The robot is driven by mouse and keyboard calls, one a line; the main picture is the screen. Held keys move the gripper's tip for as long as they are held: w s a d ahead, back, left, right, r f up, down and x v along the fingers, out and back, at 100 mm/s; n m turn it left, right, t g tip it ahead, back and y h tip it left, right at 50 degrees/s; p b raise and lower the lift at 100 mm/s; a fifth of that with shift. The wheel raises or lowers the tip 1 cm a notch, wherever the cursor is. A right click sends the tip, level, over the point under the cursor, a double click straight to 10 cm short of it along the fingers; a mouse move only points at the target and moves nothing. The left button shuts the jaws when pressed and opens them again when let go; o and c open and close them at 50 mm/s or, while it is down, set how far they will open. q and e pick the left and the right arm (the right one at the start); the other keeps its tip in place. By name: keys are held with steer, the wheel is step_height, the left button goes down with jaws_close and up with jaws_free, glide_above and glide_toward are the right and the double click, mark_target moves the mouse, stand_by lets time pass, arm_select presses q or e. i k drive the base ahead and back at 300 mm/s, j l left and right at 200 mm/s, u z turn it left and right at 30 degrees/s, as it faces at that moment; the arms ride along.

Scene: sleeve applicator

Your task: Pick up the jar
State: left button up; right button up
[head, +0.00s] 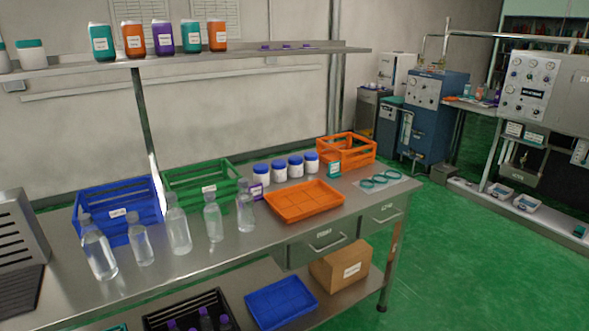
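Several white jars with blue lids stand upright in a row on the steel table, behind the orange tray. From left to right I see a first jar (261,176), a second jar (279,172), a third jar (295,168) and a fourth jar (311,164). I cannot tell which one the task means. White containers with teal lids, one of them here (32,56), stand on the upper shelf at the far left. Neither of my grippers is in view.
An orange tray (304,209) lies in front of the jars. Clear bottles (178,229) stand along the table's front left. Blue (138,205), green (176,186) and orange (359,147) crates stand behind. A small teal box (334,170) is right of the jars.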

mark_target(279, 172)
steer(key=z, duration=0.45)
steer(key=i+z, duration=0.25)
steer(key=i, duration=0.15)
steer(key=i+z, duration=0.3)
steer(key=i, duration=0.15)
steer(key=i+l+z, duration=0.1)
steer(key=i+z, duration=0.3)
steer(key=i, duration=0.15)
steer(key=i+j+z, duration=0.1)
steer(key=i+z, duration=0.35)
steer(key=i, duration=0.15)
steer(key=i+z, duration=0.1)
steer(key=i, duration=1.3)
steer(key=i+u, duration=0.3)
steer(key=i, duration=0.3)
steer(key=i+l+u, duration=0.15)
steer(key=i+u, duration=0.15)
steer(key=i, duration=0.3)
steer(key=i+j+u, duration=0.1)
steer(key=i+u, duration=0.5)
steer(key=u, duration=0.2)
steer(key=i+u, duration=0.4)
steer(key=i+j+u, duration=0.1)
steer(key=i+u, duration=0.85)
steer(key=k+l, duration=0.05)
